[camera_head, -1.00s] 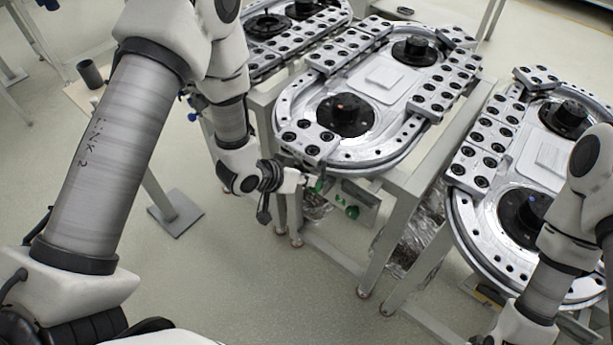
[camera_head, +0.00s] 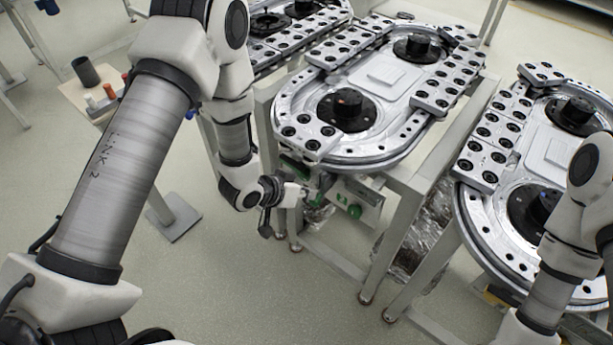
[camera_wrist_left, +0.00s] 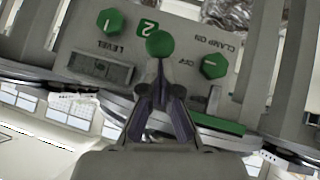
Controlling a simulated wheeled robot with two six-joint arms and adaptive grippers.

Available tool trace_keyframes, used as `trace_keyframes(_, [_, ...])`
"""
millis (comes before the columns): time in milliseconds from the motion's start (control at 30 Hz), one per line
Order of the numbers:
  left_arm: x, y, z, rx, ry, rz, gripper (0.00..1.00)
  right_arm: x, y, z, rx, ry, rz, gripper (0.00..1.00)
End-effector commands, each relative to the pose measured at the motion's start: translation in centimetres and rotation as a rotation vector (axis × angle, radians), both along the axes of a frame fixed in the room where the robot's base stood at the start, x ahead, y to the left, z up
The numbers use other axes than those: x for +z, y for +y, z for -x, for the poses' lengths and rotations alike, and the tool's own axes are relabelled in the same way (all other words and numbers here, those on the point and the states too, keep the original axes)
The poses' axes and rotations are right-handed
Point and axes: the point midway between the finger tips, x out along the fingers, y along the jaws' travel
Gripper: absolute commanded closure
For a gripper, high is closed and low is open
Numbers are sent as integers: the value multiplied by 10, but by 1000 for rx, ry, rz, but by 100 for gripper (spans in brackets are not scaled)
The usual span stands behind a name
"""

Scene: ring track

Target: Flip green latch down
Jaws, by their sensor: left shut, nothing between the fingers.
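The green latch shows in the left wrist view as a round green knob (camera_wrist_left: 159,44) standing out from a grey control panel (camera_wrist_left: 180,40). In the head view the latch (camera_head: 320,188) is a small green piece at the panel's left side. My left gripper (camera_head: 306,194) is at its left, low beside the table's front edge. In the left wrist view the fingers (camera_wrist_left: 160,78) are shut and empty, with their tips just below the knob in the picture. I cannot tell whether they touch it. My right arm shows at the right edge; its gripper is out of view.
The oval ring track (camera_head: 395,155) rests on a metal frame above the panel. Another track (camera_head: 470,215) stands at the right. Floor is clear in front.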

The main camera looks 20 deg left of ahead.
Motion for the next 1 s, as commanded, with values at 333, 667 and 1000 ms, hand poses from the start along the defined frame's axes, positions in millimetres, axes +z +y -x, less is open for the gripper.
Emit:
trace_keyframes(333, [33, 2, -2, 0, 8, -2, 100, 31, 0, 0, 0, 0, 0, 60])
trace_keyframes(667, [84, 31, 32, 8, -2, 4, 100, 20, 0, 0, 0, 0, 0, 60])
trace_keyframes(1000, [108, 44, 54, 2, -1, -1, 100, 19, 0, 0, 0, 0, 0, 60])
